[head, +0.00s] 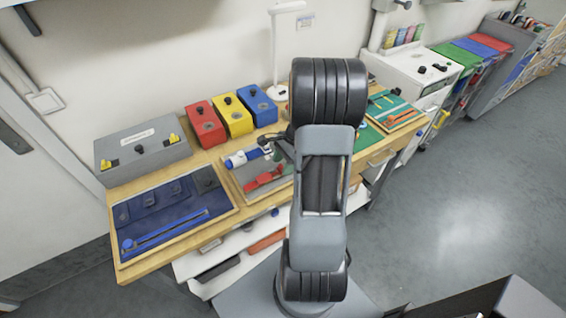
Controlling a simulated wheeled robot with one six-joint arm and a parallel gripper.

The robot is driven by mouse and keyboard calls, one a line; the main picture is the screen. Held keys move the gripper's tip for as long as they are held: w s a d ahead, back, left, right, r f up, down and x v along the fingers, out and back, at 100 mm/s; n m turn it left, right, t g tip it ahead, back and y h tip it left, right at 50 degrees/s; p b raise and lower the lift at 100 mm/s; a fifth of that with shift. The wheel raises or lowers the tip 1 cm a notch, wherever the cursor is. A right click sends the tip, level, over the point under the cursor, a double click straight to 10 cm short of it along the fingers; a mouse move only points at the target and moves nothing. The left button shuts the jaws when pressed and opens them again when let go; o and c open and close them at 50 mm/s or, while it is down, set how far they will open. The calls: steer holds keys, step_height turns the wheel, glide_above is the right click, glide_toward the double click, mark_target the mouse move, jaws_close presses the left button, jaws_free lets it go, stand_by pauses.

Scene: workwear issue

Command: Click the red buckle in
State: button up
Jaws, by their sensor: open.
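The red buckle (265,179) lies on a grey, wood-edged tray (236,188) in the middle of the bench. Its parts are too small to tell whether they are joined. My gripper (268,146) shows as a small dark shape just behind and above the red buckle, partly hidden by my own arm. It is open, and I see nothing held in it. A blue and white piece (240,158) is beside it on the left, over the back of the tray. My arm covers the tray's right side.
A navy mat with a blue strap (165,232) lies at left. A grey box with yellow clips (143,149) stands behind it. Red (206,125), yellow (232,117) and blue (258,106) boxes line the back. A green mat (390,108) lies right. Open floor (450,220) is at right.

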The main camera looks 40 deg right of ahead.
steer(key=shift+f, duration=0.1)
steer(key=shift+c, duration=0.4)
jaws_close()
